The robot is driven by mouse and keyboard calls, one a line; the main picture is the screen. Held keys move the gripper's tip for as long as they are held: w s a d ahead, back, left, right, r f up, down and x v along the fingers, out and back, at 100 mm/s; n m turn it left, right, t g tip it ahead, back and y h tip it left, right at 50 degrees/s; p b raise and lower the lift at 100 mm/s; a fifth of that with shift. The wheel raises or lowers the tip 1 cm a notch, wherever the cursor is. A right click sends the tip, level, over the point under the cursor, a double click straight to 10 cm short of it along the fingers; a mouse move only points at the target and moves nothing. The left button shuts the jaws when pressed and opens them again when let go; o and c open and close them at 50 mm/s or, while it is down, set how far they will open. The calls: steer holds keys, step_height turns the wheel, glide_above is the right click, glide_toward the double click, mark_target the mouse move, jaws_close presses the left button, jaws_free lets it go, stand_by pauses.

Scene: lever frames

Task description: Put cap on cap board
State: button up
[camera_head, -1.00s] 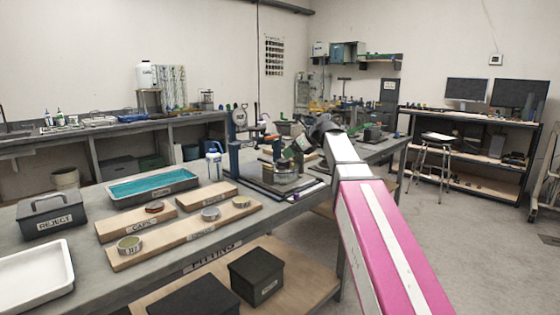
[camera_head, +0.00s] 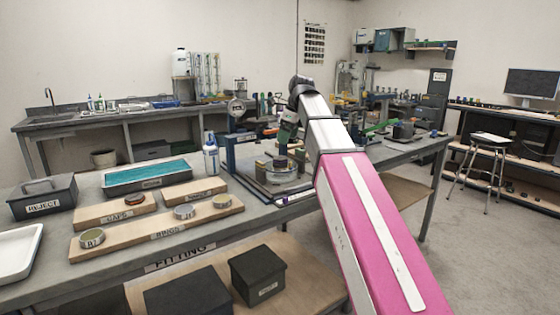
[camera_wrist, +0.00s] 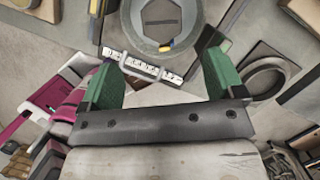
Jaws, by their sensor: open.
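My gripper (camera_head: 284,143) is over the bench fixture (camera_head: 272,188), right of the boards and well apart from the cap. In the wrist view my gripper (camera_wrist: 162,60) has its green fingers spread wide with nothing between them. Beyond the fingers is the fixture's grey round part (camera_wrist: 163,22), with a small yellow-and-dark piece at its edge. The cap cannot be made out in the wrist view.
A long board (camera_head: 125,243) holds several rings. A smaller board (camera_head: 180,190) lies behind it. A teal-lined tray (camera_head: 150,175), a reject box (camera_head: 42,197), a white tray (camera_head: 15,252) and a bottle (camera_head: 211,153) stand around them. Black bins (camera_head: 257,272) sit on the lower shelf.

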mark_target(281, 158)
steer(key=shift+x, duration=4.35)
steer(key=shift+w+r, duration=0.1)
steer(key=shift+w, duration=0.05)
steer(key=c, duration=1.2)
steer(key=shift+c, duration=0.2)
steer(key=shift+r, duration=0.1)
